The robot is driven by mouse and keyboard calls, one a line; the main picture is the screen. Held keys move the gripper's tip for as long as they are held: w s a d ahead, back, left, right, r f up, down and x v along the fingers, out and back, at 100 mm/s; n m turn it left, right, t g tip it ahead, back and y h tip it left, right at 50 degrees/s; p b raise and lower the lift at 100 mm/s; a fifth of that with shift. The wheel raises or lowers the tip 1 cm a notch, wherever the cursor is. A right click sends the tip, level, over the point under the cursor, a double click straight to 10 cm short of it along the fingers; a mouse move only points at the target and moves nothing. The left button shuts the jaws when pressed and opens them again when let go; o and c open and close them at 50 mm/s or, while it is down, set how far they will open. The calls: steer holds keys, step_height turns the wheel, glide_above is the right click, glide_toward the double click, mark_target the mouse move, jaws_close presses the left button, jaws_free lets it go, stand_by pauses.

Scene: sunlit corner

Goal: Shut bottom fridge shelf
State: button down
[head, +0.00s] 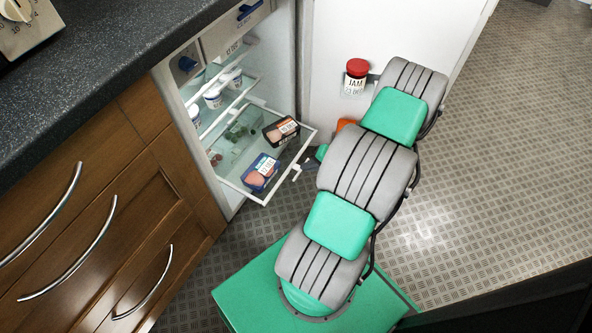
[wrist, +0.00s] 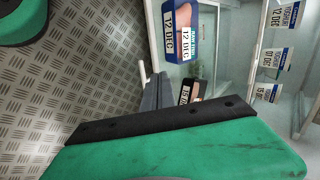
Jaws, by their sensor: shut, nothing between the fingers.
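The bottom fridge shelf (head: 236,187) is a glass shelf with a white rim, sticking out of the open fridge in the head view. A blue-labelled meat pack (head: 261,172) and a black-labelled pack (head: 281,130) lie on it. In the wrist view the blue pack (wrist: 180,32) is at the top, and the other pack is partly hidden behind my gripper. My gripper (head: 298,173) is shut and empty, close beside the shelf's outer edge. Its grey fingers also show in the wrist view (wrist: 152,92). I cannot tell whether they touch the rim.
The fridge door (head: 333,40) stands open at the back, with a red-lidded jam jar (head: 356,78) on it. Upper shelves hold white tubs (head: 213,97). Wooden drawers (head: 125,215) stand at left. The patterned floor (head: 490,170) is clear at right.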

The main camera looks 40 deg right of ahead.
steer(key=shift+m+t+h, duration=0.3)
steer(key=shift+m+t, duration=0.2)
steer(key=shift+m, duration=0.3)
steer(key=w+f+b, duration=0.1)
steer(key=f, duration=0.2)
steer(key=w+f+b, duration=0.1)
steer(key=w+f, duration=0.1)
steer(key=f, duration=0.1)
steer(key=w+a+f+b, duration=0.1)
steer(key=w+f, duration=0.1)
steer(key=f, duration=0.1)
steer(key=shift+w+b, duration=0.1)
steer(key=shift+b, duration=0.25)
steer(key=shift+w+a, duration=0.1)
